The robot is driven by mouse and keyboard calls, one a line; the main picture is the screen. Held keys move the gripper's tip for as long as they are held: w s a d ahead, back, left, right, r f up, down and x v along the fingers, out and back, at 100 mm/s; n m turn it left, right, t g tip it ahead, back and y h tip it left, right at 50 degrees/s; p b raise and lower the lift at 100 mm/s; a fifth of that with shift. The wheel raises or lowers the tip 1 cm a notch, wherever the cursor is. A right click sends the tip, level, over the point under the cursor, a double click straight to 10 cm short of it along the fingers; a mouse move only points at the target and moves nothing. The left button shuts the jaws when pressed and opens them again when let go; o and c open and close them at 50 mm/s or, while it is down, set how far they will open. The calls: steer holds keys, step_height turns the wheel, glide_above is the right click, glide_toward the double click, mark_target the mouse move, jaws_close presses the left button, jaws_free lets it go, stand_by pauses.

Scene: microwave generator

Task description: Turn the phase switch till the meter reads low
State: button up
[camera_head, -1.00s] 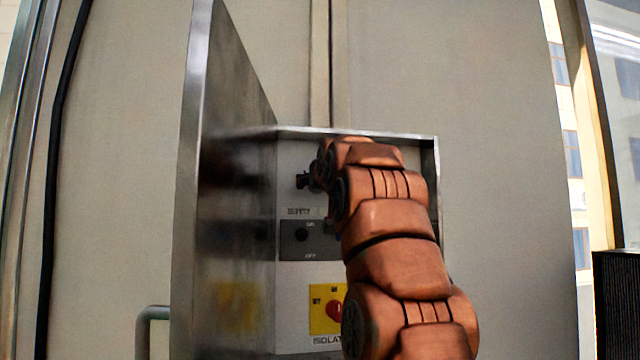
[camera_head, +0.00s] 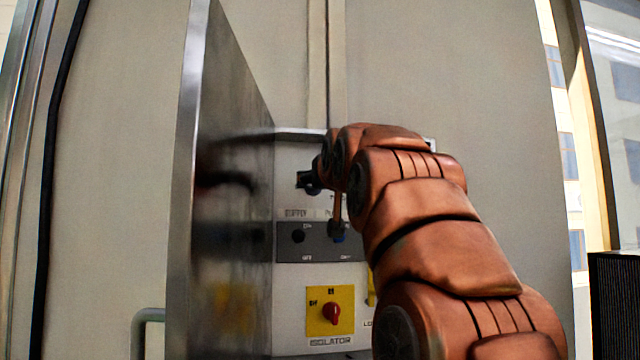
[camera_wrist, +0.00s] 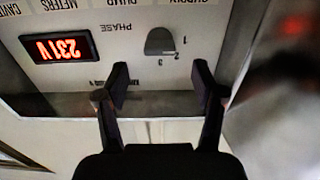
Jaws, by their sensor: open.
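The phase switch (camera_wrist: 160,41) is a small grey knob on the pale panel in the wrist view, with numbers 1, 2 and 3 beside it and the word PHASE to its left. I cannot tell which number it points at. The meter (camera_wrist: 60,47) is a black display with red digits, seen upside down, that seem to read 231V. My gripper (camera_wrist: 160,82) is open and empty, with its two dark fingers apart below the knob in the picture and not closed on it. In the head view my arm hides much of the panel's right side.
A metal cabinet door (camera_head: 225,190) stands open left of the panel. Below are a dark switch strip (camera_head: 290,243) and a yellow isolator plate with a red knob (camera_head: 331,313). A grey handle rail (camera_head: 148,318) is at lower left.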

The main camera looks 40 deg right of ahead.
steer(key=v, duration=0.6)
stand_by(0.6)
